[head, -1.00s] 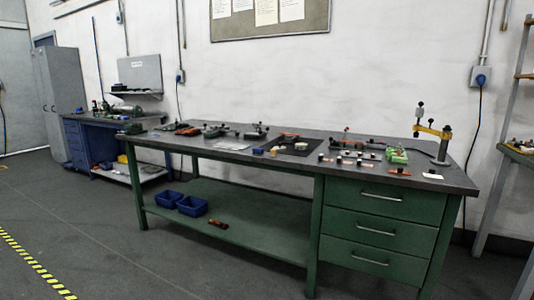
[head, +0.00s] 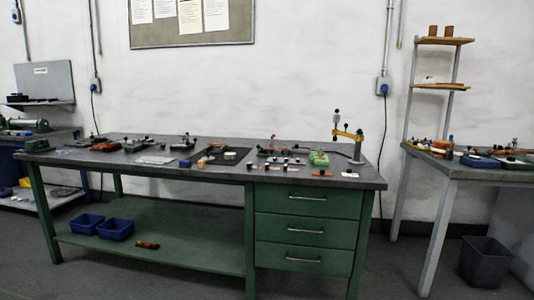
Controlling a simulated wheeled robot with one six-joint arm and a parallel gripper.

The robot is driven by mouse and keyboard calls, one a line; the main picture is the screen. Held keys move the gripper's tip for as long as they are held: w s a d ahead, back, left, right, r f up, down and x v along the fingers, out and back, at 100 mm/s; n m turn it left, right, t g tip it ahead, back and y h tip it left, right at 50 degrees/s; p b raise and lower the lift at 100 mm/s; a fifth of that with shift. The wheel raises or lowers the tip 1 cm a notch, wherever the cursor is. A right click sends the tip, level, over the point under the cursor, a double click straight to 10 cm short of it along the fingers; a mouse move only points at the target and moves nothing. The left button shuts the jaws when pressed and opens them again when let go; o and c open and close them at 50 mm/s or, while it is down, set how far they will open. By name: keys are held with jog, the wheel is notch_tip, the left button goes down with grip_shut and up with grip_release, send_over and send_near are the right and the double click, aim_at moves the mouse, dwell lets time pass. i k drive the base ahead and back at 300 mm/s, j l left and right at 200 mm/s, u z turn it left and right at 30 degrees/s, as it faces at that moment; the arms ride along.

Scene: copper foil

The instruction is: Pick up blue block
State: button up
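A small blue block (head: 185,163) lies on the dark top of the green workbench (head: 120,164), near the front edge and left of the middle. It sits just left of a black mat (head: 236,160) and is too small to make out in detail. My gripper is not in view.
Clamps, tools and a green item (head: 318,158) crowd the bench top, with a yellow-armed stand (head: 347,134) at right. Blue bins (head: 116,230) sit on the lower shelf. A second table (head: 470,169) and a dark waste bin (head: 485,262) stand at right.

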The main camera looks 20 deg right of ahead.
aim_at(182, 162)
jog(key=i+j, duration=0.1)
jog(key=i, duration=0.4)
jog(key=i+j+z, duration=0.1)
jog(key=i, duration=0.4)
jog(key=i+j, duration=0.2)
jog(key=i, duration=0.3)
jog(key=i+j+z, duration=0.1)
jog(key=i, duration=0.35)
jog(key=i+j+z, duration=0.1)
jog(key=i+j, duration=0.15)
jog(key=i, duration=0.25)
jog(key=i+j, duration=0.2)
jog(key=i, duration=0.3)
